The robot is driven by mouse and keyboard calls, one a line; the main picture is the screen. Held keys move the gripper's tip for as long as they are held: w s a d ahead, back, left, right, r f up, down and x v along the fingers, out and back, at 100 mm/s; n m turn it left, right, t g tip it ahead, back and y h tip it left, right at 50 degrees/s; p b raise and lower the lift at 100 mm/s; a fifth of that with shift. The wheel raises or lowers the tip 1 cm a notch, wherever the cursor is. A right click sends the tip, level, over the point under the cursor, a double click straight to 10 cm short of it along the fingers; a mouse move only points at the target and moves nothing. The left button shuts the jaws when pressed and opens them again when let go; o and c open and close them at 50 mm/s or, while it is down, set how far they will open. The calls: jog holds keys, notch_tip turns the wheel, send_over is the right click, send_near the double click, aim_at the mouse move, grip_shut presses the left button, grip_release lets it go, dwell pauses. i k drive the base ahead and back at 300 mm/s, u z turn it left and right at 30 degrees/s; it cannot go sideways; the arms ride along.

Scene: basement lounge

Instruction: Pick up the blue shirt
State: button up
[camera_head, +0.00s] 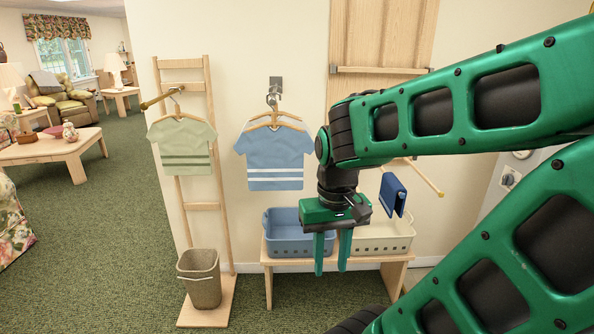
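The blue shirt (275,160) has white stripes near its hem. It hangs on a wooden hanger from a metal hook (275,88) on the wall, left of the middle of the view, with another pale garment and hanger partly showing behind its shoulders. My gripper (332,254) points down in front of the bench, right of and lower than the blue shirt. Its two green fingers are apart with nothing seen between them. It is not touching the shirt.
A green shirt (183,148) hangs on a wooden rack (220,225) at left, above a wicker bin (199,280). A blue basket (281,246) and a cream basket (398,240) stand on a low bench (283,262). A dark blue cloth (393,194) hangs at right. Carpet at left front is clear.

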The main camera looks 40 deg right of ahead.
aim_at(275, 160)
jog(key=k, duration=0.45)
jog(key=z, duration=0.8)
jog(key=i, duration=0.8)
